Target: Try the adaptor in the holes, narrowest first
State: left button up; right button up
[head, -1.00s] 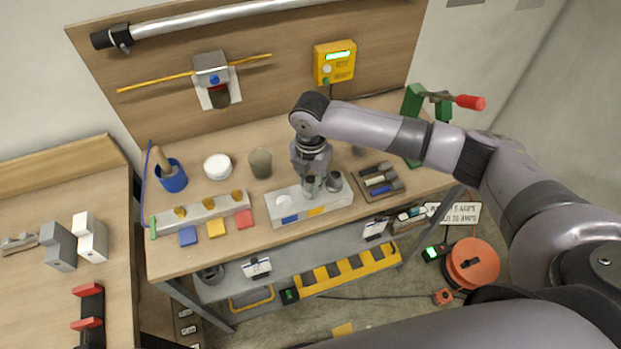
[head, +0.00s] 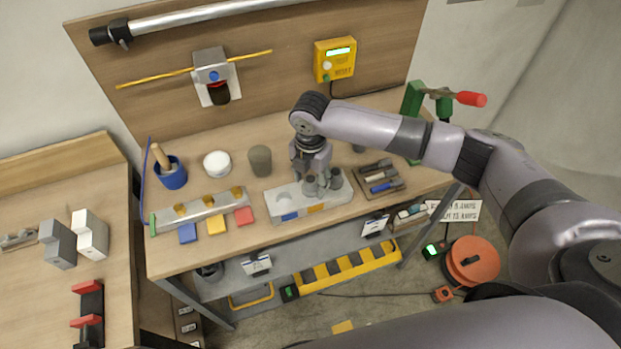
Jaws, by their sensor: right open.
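The pale grey block with holes (head: 345,196) lies near the bench's front edge. Its left hole (head: 284,195) is open and looks empty; blue (head: 289,216) and yellow (head: 316,208) marks show on its front. A grey cylinder (head: 336,179), which may be the adaptor, stands upright at the block's right part. I cannot tell how deep it sits. My right gripper (head: 316,186) points down over the block's middle, just left of that cylinder. It is open; its fingers hide the holes beneath. My left gripper is out of view.
A grey cup (head: 260,161), white round tub (head: 217,164) and blue pot (head: 171,175) stand behind and left. A dark tool tray (head: 380,180) lies close on the right. A long grey rail (head: 200,211) and coloured squares lie left. A green clamp (head: 413,103) stands at the right end.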

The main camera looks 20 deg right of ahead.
notch_tip(320, 180, up, 12)
dwell(0.5)
dwell(0.6)
